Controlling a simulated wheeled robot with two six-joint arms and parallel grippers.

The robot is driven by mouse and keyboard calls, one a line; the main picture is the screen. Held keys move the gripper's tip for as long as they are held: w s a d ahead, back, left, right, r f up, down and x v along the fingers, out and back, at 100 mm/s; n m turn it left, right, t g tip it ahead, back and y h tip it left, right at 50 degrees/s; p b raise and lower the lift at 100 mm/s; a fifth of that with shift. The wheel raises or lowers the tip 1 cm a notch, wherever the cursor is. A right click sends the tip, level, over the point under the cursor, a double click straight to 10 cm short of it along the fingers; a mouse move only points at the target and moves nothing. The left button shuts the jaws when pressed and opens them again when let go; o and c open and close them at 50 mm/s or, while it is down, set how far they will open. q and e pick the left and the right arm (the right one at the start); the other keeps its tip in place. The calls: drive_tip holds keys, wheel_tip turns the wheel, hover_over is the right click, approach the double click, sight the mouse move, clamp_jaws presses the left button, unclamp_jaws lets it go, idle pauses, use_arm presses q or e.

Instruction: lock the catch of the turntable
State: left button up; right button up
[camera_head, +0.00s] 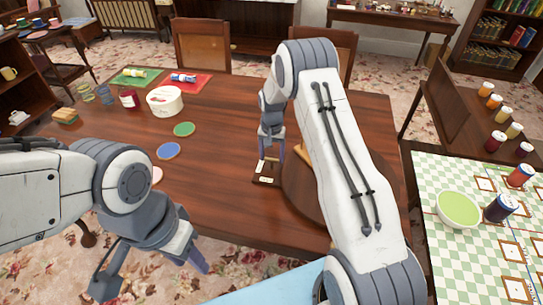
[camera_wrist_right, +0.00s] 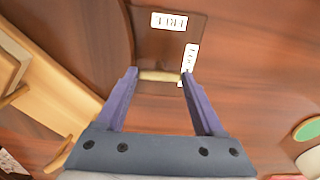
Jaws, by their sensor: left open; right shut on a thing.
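The turntable (camera_head: 300,200) is a round dark wooden disc on the table, partly hidden behind my right arm. Its catch has a dark base plate (camera_head: 259,180) at the disc's left edge, with white labels. In the right wrist view the plate (camera_wrist_right: 150,45) carries a FREE label (camera_wrist_right: 169,21) and a LOCK label (camera_wrist_right: 190,62), partly covered by a finger. My right gripper (camera_wrist_right: 160,76) is shut on the pale catch handle (camera_wrist_right: 158,76), which lies across between its purple fingertips near the LOCK label. My left gripper (camera_head: 152,272) is open and empty, in front of the table edge.
A pale wooden piece (camera_wrist_right: 45,85) stands on the turntable side. A blue coaster (camera_head: 168,151), a green coaster (camera_head: 184,129) and a white round tub (camera_head: 164,100) are at left on the table. A checked table (camera_head: 440,240) with a green bowl (camera_head: 459,208) is at right.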

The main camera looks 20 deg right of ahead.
sight(272, 159)
drive_tip(key=shift+w, duration=0.1)
idle(0.5)
drive_tip(key=o, duration=1.4)
wheel_tip(272, 159, up, 11)
drive_tip(key=shift+f+b, duration=0.2)
drive_tip(key=shift+b, duration=0.45)
drive_tip(key=s+a+r+n, duration=0.3)
drive_tip(key=s+a+r, duration=0.1)
drive_tip(key=s+a, duration=0.35)
drive_tip(key=s+a+r+n, duration=0.3)
drive_tip(key=s+a+r, duration=0.25)
drive_tip(key=a, duration=0.25)
drive_tip(key=s+a+n, duration=0.1)
drive_tip(key=s+n, duration=0.1)
drive_tip(key=s, duration=0.6)
drive_tip(key=s+a+n, duration=0.1)
drive_tip(key=s+n, duration=0.2)
drive_tip(key=s, duration=0.5)
drive_tip(key=s+a+n+y, duration=0.1)
drive_tip(key=s+n, duration=0.1)
drive_tip(key=s, duration=0.5)
drive_tip(key=shift+s+a+r+n, duration=0.1)
drive_tip(key=shift+s+r+n, duration=0.05)
drive_tip(key=shift+s+n, duration=0.25)
